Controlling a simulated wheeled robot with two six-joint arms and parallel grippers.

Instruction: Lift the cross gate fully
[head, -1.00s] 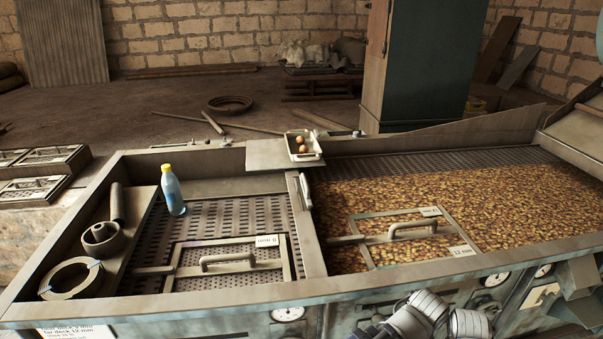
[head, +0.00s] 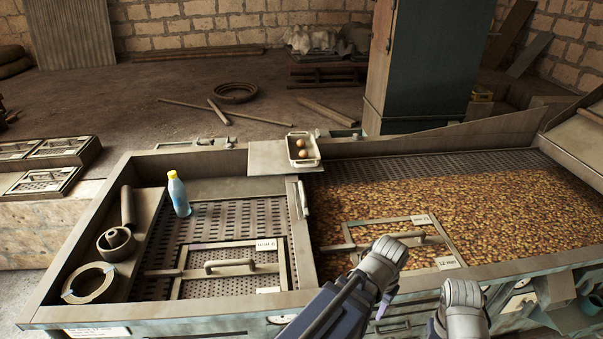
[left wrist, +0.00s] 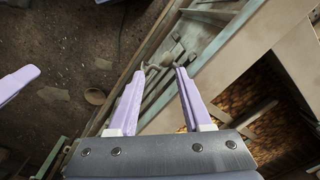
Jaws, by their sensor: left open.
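A pale upright handle (head: 303,199) stands on the divider (head: 302,238) between the two decks in the head view; it looks like the cross gate, which seems lowered. My left gripper (left wrist: 158,75) is open and empty in the left wrist view, with lilac fingers spread above the machine's edge. In the head view my left arm is in front of the right deck, right of the divider, and its gripper is mostly hidden. A lilac finger-like part (left wrist: 17,84) at the left wrist view's left edge may be my right gripper; its jaw state does not show.
Framed screens with bar handles lie on the left deck (head: 230,266) and on the grain-covered right deck (head: 400,240). A blue bottle (head: 178,196) stands at the left. A tray (head: 303,150) with small round items sits on the back ledge. Rings (head: 90,283) lie in the left trough.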

